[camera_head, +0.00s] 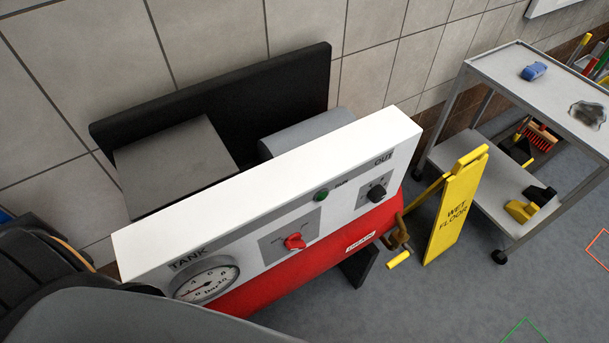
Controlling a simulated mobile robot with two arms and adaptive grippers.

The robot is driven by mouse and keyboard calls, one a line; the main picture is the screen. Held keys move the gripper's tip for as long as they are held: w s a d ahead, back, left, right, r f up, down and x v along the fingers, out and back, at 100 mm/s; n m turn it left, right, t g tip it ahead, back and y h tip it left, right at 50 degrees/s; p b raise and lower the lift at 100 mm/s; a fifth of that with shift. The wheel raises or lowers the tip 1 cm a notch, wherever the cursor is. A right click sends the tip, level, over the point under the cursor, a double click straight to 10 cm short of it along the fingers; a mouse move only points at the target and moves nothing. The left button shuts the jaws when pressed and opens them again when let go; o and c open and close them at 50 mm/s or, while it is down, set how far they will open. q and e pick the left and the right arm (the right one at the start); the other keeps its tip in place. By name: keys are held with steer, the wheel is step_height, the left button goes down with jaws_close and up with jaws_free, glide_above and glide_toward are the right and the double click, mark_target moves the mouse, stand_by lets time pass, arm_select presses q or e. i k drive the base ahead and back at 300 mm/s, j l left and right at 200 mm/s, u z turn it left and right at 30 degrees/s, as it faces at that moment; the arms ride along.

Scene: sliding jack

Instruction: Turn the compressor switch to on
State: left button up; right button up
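The compressor has a white control panel (270,190) over a red tank (335,262). A red rotary switch (294,242) sits on a grey plate at the panel's middle. The small marks beside it are too small to read, so I cannot tell its setting. A green round lamp or button (321,195) is up and right of it. A black knob (377,193) is under the "OUT" label. A round gauge (207,281) is under "TANK". Large dark parts of my own arm fill the lower left. No fingertips of either gripper show.
A yellow wet floor sign (458,207) stands just right of the compressor. A grey two-shelf cart (500,66) on wheels is at the right. A tiled wall is behind. Grey floor in front is clear, with green and orange outlines at right.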

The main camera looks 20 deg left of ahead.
mark_target(294, 241)
steer(key=u, duration=0.75)
steer(key=l+u, duration=0.2)
steer(key=l, duration=0.25)
